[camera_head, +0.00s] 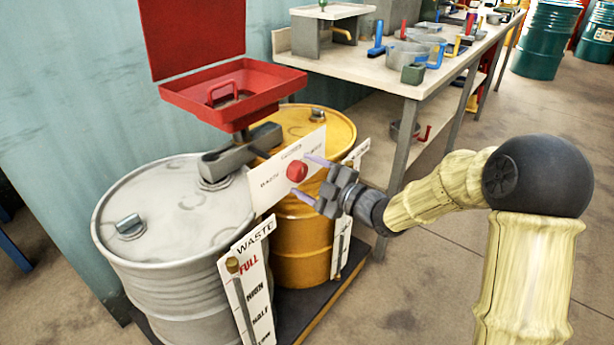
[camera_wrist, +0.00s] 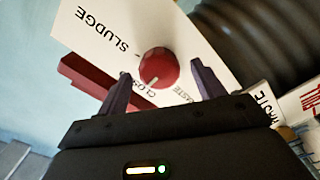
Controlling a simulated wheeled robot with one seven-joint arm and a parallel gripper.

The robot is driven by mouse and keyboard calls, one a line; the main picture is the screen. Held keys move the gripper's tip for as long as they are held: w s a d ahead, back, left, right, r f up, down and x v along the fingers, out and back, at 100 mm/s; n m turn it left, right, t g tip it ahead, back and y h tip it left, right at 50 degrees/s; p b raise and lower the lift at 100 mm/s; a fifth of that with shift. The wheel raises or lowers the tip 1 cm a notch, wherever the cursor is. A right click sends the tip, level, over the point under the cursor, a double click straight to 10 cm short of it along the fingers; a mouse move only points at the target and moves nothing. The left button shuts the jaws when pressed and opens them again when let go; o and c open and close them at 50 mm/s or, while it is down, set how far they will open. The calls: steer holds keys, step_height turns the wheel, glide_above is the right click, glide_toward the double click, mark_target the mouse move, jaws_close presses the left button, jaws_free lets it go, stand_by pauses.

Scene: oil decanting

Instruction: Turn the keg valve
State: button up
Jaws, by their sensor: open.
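The keg valve is a round red knob (camera_head: 297,172) on a white label plate (camera_head: 268,184) in front of the two kegs. The pointer mark sits on the side toward the word CLOSED. My gripper (camera_head: 312,180) is open, just right of the knob in the head view. In the wrist view its two fingers (camera_wrist: 160,82) stand apart on either side of the knob. I cannot tell whether either finger touches it.
A grey keg (camera_head: 170,265) and a yellow keg (camera_head: 300,250) stand on a dark pallet, with level gauges (camera_head: 248,285) in front. A red open-lid tray (camera_head: 235,92) stands above them. A workbench (camera_head: 350,62) with tools is behind right. Floor at right is clear.

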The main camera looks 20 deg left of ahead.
steer(key=p+v, duration=0.3)
steer(key=v, duration=1.4)
